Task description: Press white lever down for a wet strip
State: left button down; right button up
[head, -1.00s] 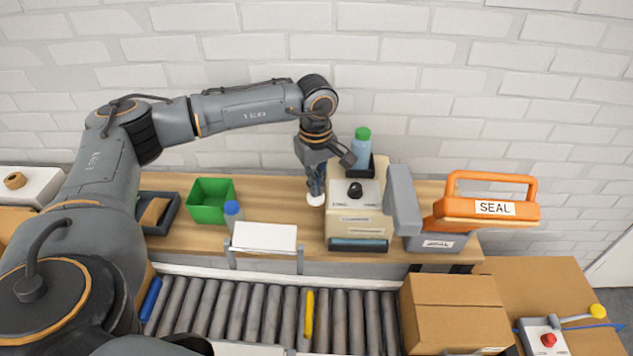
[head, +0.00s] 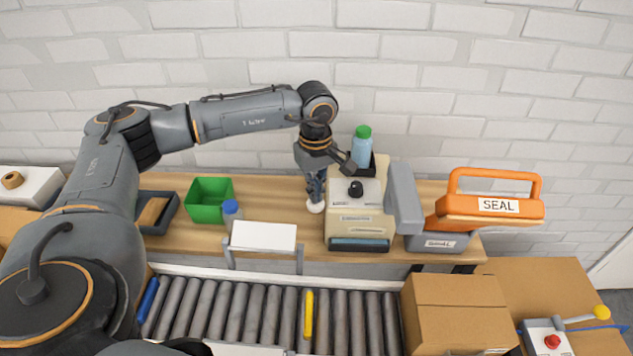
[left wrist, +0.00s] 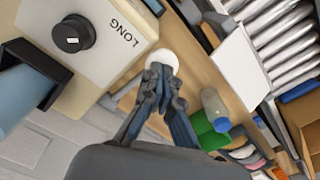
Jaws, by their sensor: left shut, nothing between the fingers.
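The tape dispenser (head: 353,222) is a beige machine with a black dial on the bench. Its lever ends in a round white knob (head: 315,207) beside the machine's left side. My left gripper (head: 316,197) is shut and empty, pointing down with its fingertips at the knob; it seems to touch it. In the left wrist view the closed fingertips (left wrist: 161,75) overlap the near edge of the white knob (left wrist: 162,60), and the dispenser (left wrist: 100,20) shows its dial and the word LONG. The fingers hide part of the lever. No strip of tape is clearly visible.
A bottle with a green cap (head: 361,148) stands in a black holder behind the dispenser. An orange SEAL tool (head: 490,207) is at the right. A green bin (head: 208,202), a small blue-capped bottle (head: 231,213) and a white panel (head: 263,237) are left. A roller conveyor (head: 260,315) runs in front.

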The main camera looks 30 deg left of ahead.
pick_arm(q)
jog(key=shift+f, duration=0.1)
dwell(0.3)
jog(key=shift+s+d+f+b, duration=0.1)
jog(key=shift+s+f+b, duration=0.1)
jog(key=shift+f+b, duration=0.3)
jog(key=shift+f, duration=0.15)
jog(key=shift+s+d+f+b, duration=0.1)
jog(key=shift+s+f+b, duration=0.05)
jog(key=shift+f+b, duration=0.25)
dwell(0.4)
jog(key=shift+s+f+b, duration=0.1)
jog(key=shift+f+b, duration=0.35)
jog(key=shift+b, duration=0.1)
